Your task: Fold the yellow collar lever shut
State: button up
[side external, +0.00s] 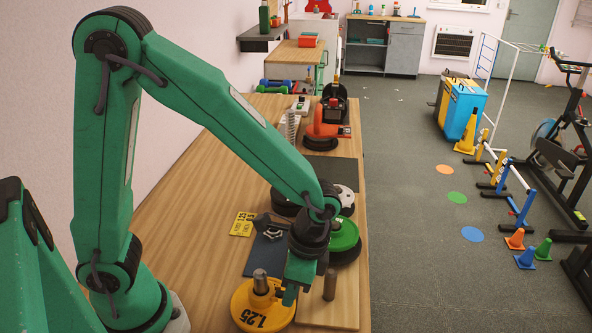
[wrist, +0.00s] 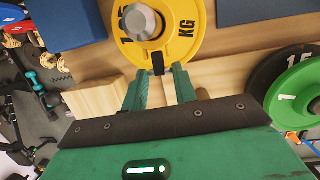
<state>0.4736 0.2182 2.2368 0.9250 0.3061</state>
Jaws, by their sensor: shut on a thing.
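The yellow plate (side external: 249,316), marked 1.25, lies at the front of the bench around an upright steel post (side external: 260,277). My gripper (side external: 289,297) points down just right of the post. In the wrist view the yellow plate (wrist: 186,48) and the post top (wrist: 143,20) are ahead of the fingers. A small dark lever end (wrist: 158,63) shows between the fingertips, at the plate's near rim. My gripper is shut on it. The fingers partly hide it, and the lever's angle is unclear.
A second bare post (side external: 330,284) stands close to the right of my gripper. A green plate (side external: 345,235) on dark plates lies behind it. A dark blue mat (side external: 262,254) and a yellow card (side external: 242,224) lie to the left.

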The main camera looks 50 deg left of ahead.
aim_at(280, 292)
jog(key=shift+x, duration=0.9)
dwell(1.6)
jog(key=shift+s+a+f, duration=0.2)
jog(key=shift+s+a, duration=0.3)
jog(key=shift+a, duration=0.05)
dwell(1.9)
jog(key=c, duration=0.4)
jog(key=shift+o, duration=0.2)
jog(key=shift+s+a, duration=0.1)
jog(key=shift+s, duration=0.1)
jog(key=o, duration=0.8)
jog(key=shift+r, duration=0.1)
